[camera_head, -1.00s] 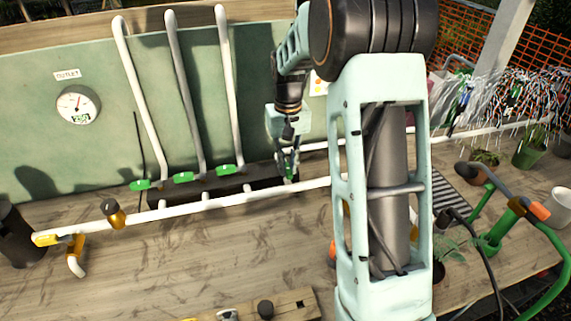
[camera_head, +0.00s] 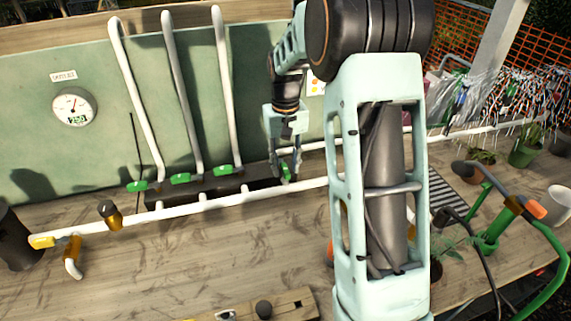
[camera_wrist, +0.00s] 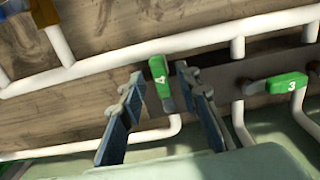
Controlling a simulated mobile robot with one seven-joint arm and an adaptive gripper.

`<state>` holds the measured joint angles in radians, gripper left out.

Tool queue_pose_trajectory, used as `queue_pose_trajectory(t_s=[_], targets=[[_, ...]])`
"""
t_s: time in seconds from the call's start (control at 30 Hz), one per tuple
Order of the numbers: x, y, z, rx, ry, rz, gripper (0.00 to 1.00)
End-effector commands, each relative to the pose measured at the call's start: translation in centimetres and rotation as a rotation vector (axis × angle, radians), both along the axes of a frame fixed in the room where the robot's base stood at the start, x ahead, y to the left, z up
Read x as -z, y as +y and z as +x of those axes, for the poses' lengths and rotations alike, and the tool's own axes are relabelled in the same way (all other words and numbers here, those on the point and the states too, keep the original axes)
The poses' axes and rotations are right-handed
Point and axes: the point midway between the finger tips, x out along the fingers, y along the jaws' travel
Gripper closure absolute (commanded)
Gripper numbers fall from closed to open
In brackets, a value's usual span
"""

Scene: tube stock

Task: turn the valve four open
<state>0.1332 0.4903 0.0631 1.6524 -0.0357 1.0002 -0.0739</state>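Valve four's green handle (camera_wrist: 158,70), marked 4, shows in the wrist view between my two fingers. It points across the long white pipe, unlike the handle marked 3 (camera_wrist: 288,83), which lies more nearly along it. My gripper (camera_wrist: 160,75) is open, with one finger on each side of handle four and visible gaps beside it. In the head view my gripper (camera_head: 285,163) reaches down at valve four (camera_head: 287,173), partly covering it. Whether a finger touches the handle cannot be told.
Three other green valve handles (camera_head: 180,178) sit left along the dark block (camera_head: 213,188), below tall white pipes (camera_head: 180,90). A gauge (camera_head: 74,107) marked outlet hangs on the green panel. A hand tool with green tubing (camera_head: 505,215) and pots stand at right.

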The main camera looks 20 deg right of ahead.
Motion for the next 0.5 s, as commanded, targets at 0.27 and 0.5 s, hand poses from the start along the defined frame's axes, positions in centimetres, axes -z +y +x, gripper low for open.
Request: queue_pose_trajectory(t_s=[0.27, 0.5], targets=[[-4.0, 0.0, 0.2, 0.0, -0.006, -0.001, 0.7], [-9.0, 0.0, 0.1, 0.0, -0.005, 0.0, 0.7]])
